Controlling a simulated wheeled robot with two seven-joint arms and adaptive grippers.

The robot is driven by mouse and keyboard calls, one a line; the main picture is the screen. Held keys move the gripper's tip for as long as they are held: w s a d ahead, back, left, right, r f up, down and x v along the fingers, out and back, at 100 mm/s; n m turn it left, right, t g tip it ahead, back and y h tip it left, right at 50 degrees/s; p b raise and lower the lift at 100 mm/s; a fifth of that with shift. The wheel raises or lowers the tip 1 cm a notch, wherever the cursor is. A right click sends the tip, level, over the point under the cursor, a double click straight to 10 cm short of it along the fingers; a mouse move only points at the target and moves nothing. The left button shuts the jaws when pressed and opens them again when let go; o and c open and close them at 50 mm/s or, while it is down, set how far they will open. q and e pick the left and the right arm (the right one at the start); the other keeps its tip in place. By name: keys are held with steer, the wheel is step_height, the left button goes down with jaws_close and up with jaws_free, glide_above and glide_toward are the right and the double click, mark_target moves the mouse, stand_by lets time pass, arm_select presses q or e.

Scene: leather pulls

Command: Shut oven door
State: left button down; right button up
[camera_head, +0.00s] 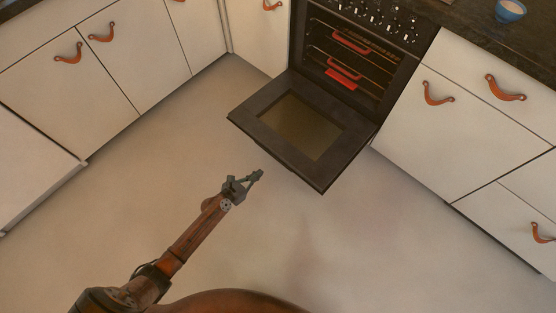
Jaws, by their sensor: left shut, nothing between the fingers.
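The oven (345,52) is black and built in between white cabinets at the top of the head view. Its door (262,97) hangs open, folded down and out over the floor, with a dark glass window (300,125) in its middle. Racks with red parts (343,76) show inside the oven. My left gripper (259,174) is shut and empty, in front of the door and left of its near corner. In the picture it is apart from the door edge. My right gripper is not in view.
White cabinets with brown leather pulls stand left (75,90) and right (450,125) of the oven. A dark countertop (480,30) holds a blue bowl (510,10) at the top right. The beige floor (350,240) in front is clear.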

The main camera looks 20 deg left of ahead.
arm_select(q)
steer(key=f+b+x, duration=0.1)
steer(key=b+x, duration=0.3)
steer(key=x, duration=0.5)
steer(key=r, duration=0.1)
steer(key=r+p, duration=0.1)
steer(key=r, duration=0.2)
steer(key=shift+w+d+r, duration=0.2)
steer(key=shift+w+r, duration=0.05)
steer(key=shift+r, duration=0.1)
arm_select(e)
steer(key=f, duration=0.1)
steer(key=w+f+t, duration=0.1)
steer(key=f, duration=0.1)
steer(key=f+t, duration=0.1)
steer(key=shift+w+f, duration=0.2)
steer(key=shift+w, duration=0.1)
arm_select(q)
steer(key=shift+r+p, duration=0.1)
steer(key=shift+p, duration=0.2)
